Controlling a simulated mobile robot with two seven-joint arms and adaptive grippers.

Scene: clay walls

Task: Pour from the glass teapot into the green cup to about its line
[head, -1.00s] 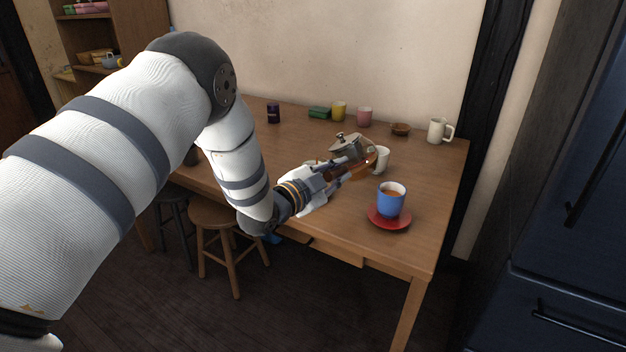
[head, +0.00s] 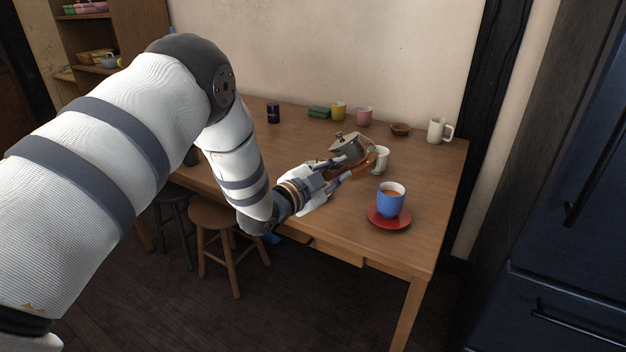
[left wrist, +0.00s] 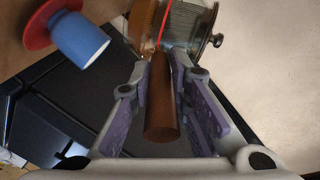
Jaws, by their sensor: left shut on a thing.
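A blue cup (head: 391,204) stands upright on a red saucer (head: 375,222), right of and nearer than the teapot, with brown liquid inside. It also shows in the left wrist view (left wrist: 78,40). I see no green cup. My right gripper is not in view.
A white cup (head: 381,158) stands close beside the teapot. Along the back are a dark cup (head: 273,113), a green block (head: 319,113), yellow (head: 339,111) and pink cups (head: 364,116), a brown bowl (head: 400,129) and a white mug (head: 437,131). Stools stand at the table's front.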

